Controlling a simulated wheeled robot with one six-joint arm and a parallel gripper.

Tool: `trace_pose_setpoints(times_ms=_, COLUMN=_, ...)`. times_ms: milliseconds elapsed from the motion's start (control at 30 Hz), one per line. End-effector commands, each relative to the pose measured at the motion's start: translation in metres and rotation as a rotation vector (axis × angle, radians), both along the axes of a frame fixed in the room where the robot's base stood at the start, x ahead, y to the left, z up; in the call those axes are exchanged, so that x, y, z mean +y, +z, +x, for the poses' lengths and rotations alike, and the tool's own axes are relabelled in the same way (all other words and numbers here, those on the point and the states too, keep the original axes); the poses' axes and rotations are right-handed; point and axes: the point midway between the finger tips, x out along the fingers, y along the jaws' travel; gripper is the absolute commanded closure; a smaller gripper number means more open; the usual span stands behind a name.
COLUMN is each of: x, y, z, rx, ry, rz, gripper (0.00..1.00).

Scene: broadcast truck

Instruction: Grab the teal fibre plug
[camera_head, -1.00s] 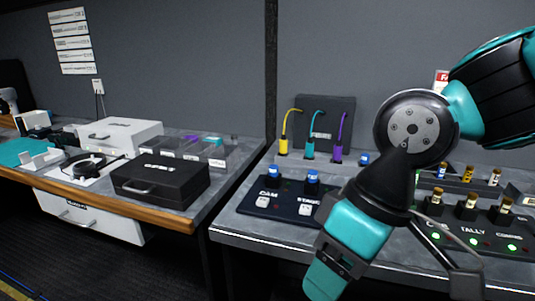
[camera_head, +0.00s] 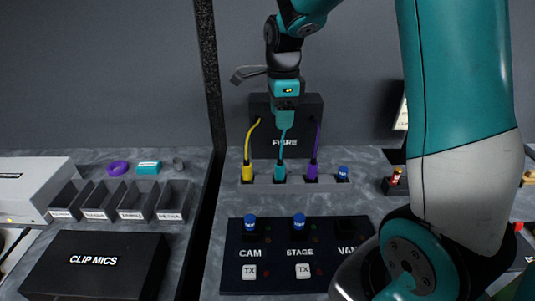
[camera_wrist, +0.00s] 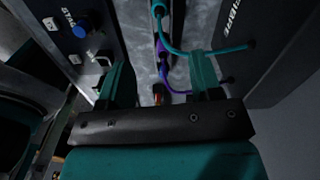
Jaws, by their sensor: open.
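The teal fibre plug (camera_head: 280,173) stands upright in a low strip, between the yellow plug (camera_head: 247,173) and the purple plug (camera_head: 312,173). Its teal cable rises to the black FIBRE box (camera_head: 290,135) behind. My gripper (camera_head: 285,118) is above and behind the plug, in front of the box, pointing down and apart from the plug. In the wrist view my gripper's two teal fingers are spread, with nothing held. The teal cable (camera_wrist: 185,48) passes close to the right finger; a teal plug part (camera_wrist: 158,8) shows at the top edge.
A blue-capped plug (camera_head: 343,173) stands right of the purple one. The CAM/STAGE panel (camera_head: 295,278) with blue knobs lies in front. Bins (camera_head: 120,198) and a CLIP MICS case (camera_head: 95,265) are at left. My arm covers the right side.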

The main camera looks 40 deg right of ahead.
Motion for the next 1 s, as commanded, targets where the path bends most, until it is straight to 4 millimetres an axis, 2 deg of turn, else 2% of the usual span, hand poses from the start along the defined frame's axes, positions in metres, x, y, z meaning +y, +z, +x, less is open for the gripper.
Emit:
trace_pose_setpoints(times_ms=167, x=-0.003, y=-0.025, z=0.000, rx=0.009, ry=-0.031, rz=-0.002, gripper=0.41)
trace_pose_setpoints(times_ms=500, x=-0.001, y=-0.100, z=0.000, rx=0.008, ry=-0.025, rz=-0.002, gripper=0.41)
trace_pose_setpoints(times_ms=600, x=-0.002, y=-0.113, z=0.000, rx=0.005, ry=-0.026, rz=-0.002, gripper=0.41)
trace_pose_setpoints(times_ms=833, x=-0.002, y=-0.129, z=-0.002, rx=0.006, ry=-0.026, rz=-0.001, gripper=0.41)
trace_pose_setpoints(times_ms=1000, x=-0.001, y=-0.156, z=-0.006, rx=0.006, ry=-0.025, rz=-0.001, gripper=0.41)
